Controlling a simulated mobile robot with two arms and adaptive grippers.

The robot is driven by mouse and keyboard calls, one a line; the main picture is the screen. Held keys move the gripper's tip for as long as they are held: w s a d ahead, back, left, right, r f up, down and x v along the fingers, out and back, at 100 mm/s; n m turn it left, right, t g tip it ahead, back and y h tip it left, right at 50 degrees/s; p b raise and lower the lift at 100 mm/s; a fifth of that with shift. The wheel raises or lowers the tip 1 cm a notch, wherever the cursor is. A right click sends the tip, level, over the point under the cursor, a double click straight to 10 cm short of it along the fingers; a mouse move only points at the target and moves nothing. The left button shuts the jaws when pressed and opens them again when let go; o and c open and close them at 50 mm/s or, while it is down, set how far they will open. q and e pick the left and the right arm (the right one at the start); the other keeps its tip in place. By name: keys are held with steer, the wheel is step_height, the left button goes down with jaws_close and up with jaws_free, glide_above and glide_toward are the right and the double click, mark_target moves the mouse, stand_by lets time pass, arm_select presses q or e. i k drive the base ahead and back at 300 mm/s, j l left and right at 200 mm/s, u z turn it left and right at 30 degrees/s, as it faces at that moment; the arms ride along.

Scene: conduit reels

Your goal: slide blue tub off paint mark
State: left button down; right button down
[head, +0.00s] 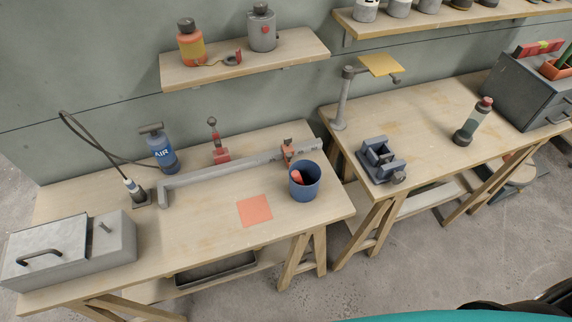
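The blue tub (305,184) stands upright near the right end of the left workbench. A small red-orange item (297,177) shows inside it. The paint mark (255,210) is a flat orange-red square on the bench top, left of the tub and a little nearer to me. The tub stands beside the mark with bare wood between them. Neither of my grippers is in view.
A grey bar clamp (225,171) lies behind the tub, with its orange jaw (288,152) close to it. A grey metal box (68,250) and a blue air bottle (160,152) stand further left. The bench front around the mark is clear. A gap separates the right bench (430,130).

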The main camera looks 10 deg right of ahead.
mark_target(310, 173)
steer(key=k+l+u, duration=0.2)
steer(key=u, duration=0.2)
steer(key=k+l+u, duration=0.2)
steer(key=u, duration=0.15)
